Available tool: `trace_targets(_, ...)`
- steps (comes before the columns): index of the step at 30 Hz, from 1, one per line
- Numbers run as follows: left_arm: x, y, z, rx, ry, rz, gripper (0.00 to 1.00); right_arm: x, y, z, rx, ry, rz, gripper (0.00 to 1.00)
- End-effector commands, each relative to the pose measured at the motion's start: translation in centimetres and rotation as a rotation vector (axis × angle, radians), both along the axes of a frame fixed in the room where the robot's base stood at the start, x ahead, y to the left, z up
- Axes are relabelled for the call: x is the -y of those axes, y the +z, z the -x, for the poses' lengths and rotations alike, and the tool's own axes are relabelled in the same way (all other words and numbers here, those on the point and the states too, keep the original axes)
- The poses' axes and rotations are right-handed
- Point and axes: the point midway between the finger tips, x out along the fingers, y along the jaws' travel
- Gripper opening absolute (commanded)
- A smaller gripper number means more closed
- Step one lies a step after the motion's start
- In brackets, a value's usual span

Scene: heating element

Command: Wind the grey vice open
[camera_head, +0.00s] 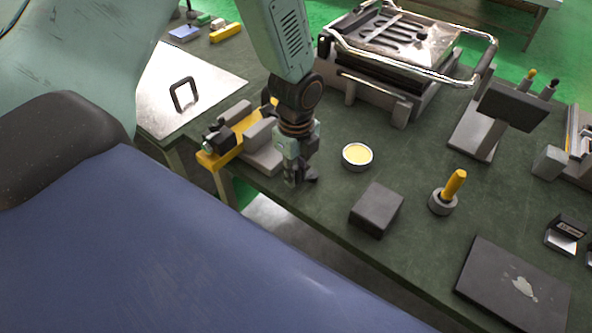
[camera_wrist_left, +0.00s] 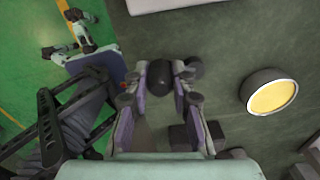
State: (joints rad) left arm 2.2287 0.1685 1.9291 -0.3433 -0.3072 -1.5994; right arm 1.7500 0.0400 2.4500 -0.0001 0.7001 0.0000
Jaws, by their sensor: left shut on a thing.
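The grey vice (camera_head: 262,146) sits on a yellow base (camera_head: 208,160) at the table's near left edge, with grey jaw blocks and dark parts at its left end. My left gripper (camera_head: 299,178) points down close to the right of the vice. In the left wrist view my left gripper (camera_wrist_left: 161,80) is shut on a dark round knob (camera_wrist_left: 159,76) between its fingertips. The knob seems to belong to the vice's handle, but the gripper hides the join. How far the jaws stand apart is hard to tell. My right gripper is not in view.
A round tin with yellow contents (camera_head: 357,156) stands right of the gripper. A dark block (camera_head: 377,209) and a yellow-handled tool in a grey holder (camera_head: 447,192) are farther right. A press with a metal handle (camera_head: 392,55) stands behind. The table's front edge is close to the vice.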

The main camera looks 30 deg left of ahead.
Motion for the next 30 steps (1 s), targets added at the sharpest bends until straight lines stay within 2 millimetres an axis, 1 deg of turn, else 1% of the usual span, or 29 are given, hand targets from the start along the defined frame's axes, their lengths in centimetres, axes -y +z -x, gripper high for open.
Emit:
trace_targets(1,-0.02,0.0,0.07,-0.002,0.0,0.0,0.04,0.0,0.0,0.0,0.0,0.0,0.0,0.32)
trace_targets(3,-0.01,0.0,0.08,-0.003,0.0,-0.001,0.0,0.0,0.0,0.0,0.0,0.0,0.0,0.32)
trace_targets(23,0.07,0.03,0.13,-0.003,0.016,-0.001,0.0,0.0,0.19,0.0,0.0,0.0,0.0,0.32)
trace_targets(30,0.29,0.13,0.21,-0.004,0.067,-0.001,0.0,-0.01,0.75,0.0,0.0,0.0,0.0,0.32)
